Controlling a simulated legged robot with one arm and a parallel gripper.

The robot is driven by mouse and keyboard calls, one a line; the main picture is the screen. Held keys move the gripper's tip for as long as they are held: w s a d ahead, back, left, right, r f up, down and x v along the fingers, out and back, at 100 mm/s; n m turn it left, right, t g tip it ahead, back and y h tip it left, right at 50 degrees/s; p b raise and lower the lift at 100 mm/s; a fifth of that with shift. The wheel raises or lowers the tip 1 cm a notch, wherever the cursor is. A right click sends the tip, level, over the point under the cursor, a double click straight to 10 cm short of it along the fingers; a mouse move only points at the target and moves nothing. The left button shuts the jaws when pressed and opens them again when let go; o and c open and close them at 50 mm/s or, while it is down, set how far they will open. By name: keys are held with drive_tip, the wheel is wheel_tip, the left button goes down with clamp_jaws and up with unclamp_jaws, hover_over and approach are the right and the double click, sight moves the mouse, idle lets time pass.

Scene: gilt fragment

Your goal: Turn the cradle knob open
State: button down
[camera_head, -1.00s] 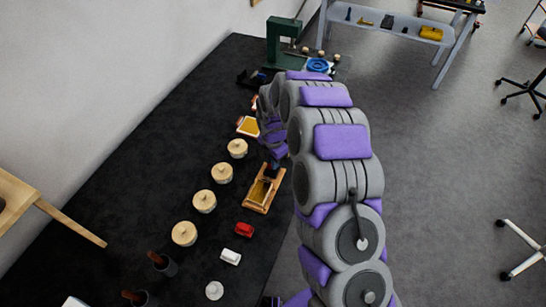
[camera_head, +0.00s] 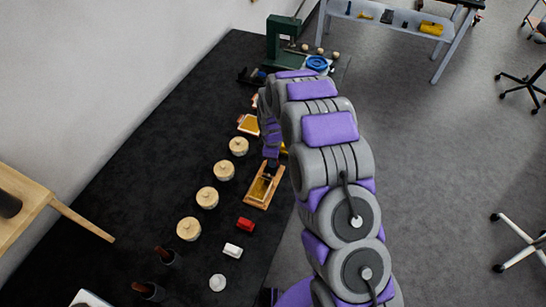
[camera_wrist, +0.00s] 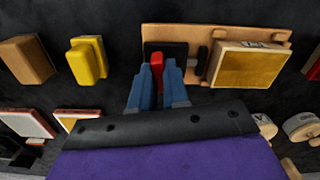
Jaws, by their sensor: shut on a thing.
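The cradle is a wooden board (camera_wrist: 285,38) at the top of the wrist view, bearing a gold panel (camera_wrist: 249,66) on its right and a dark block on its left. A small red knob (camera_wrist: 157,60) stands at the dark block. My gripper (camera_wrist: 158,76) is shut on the red knob, with a blue finger on each side. The knob's lower part is hidden between the fingers. In the head view the cradle (camera_head: 258,205) lies near the table's right edge, with my gripper (camera_head: 271,165) over its far end.
A yellow block (camera_wrist: 86,60) and a brown block (camera_wrist: 26,60) lie left of the cradle. Several round lidded pots (camera_head: 207,197) line the dark table. A red block (camera_head: 245,224) and a white block (camera_head: 233,250) lie nearer. A green machine (camera_head: 282,38) stands at the far end.

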drive_tip(key=shift+w+a+r+m, duration=0.1)
drive_tip(key=shift+w+r+m, duration=0.05)
drive_tip(key=shift+m, duration=0.95)
drive_tip(key=shift+p, duration=0.3)
drive_tip(key=c, duration=1.1)
unclamp_jaws()
drive_tip(key=shift+a, duration=0.1)
wheel_tip(320, 180, up, 17)
drive_tip(key=shift+p, duration=0.6)
